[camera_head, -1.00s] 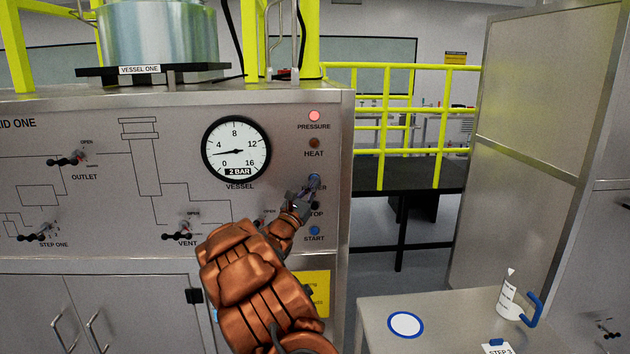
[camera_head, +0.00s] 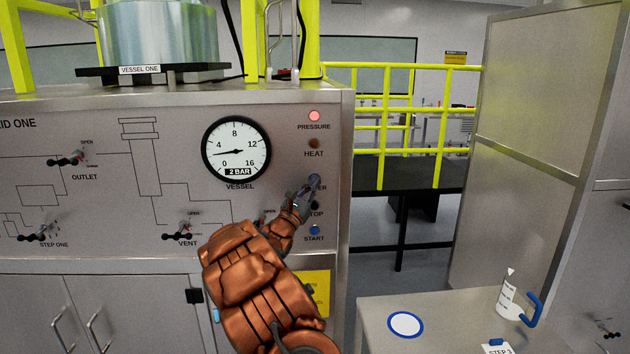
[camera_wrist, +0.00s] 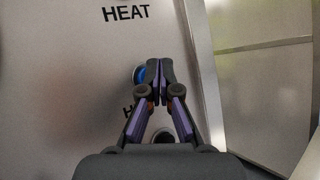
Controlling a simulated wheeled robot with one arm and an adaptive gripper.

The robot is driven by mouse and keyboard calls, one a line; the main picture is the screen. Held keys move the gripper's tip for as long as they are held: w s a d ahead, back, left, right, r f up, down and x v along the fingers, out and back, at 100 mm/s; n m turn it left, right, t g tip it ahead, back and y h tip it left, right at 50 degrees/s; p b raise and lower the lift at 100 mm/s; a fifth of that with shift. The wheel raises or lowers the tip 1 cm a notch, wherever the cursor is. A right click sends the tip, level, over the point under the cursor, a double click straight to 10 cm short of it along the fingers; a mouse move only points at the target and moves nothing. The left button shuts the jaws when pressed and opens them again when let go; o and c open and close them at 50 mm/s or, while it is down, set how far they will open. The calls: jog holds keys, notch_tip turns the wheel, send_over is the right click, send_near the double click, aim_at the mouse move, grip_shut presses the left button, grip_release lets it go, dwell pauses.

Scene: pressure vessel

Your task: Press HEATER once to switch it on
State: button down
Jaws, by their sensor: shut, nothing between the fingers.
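The HEATER button is blue and shows in the wrist view (camera_wrist: 139,75), just left of my fingertips and partly covered by them. In the head view my gripper (camera_head: 314,184) is over the button, and most of the HEATER label is hidden, with only its last letters showing. In the wrist view my gripper (camera_wrist: 160,70) is shut and empty, its tips at or very near the button. I cannot tell whether the button is pushed in. The HEAT lamp (camera_head: 314,143) above looks dark brown, not lit.
The PRESSURE lamp (camera_head: 314,116) glows red-pink. The STOP button (camera_head: 315,205) and blue START button (camera_head: 314,230) sit just below my gripper. The gauge (camera_head: 236,149) reads about 2 bar.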

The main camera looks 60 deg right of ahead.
jog(key=shift+w+d, duration=0.25)
jog(key=shift+d, duration=0.1)
dwell(0.7)
jog(key=shift+s+a+f, duration=0.1)
jog(key=shift+a, duration=0.05)
dwell(0.3)
jog(key=shift+s+a+b, duration=0.4)
jog(key=shift+a+b, duration=0.1)
jog(key=shift+a, duration=0.05)
jog(key=s+a+b, duration=0.1)
jog(key=a, duration=0.1)
jog(key=s+a+b, duration=0.2)
dwell(0.6)
jog(key=shift+s, duration=0.1)
dwell(0.6)
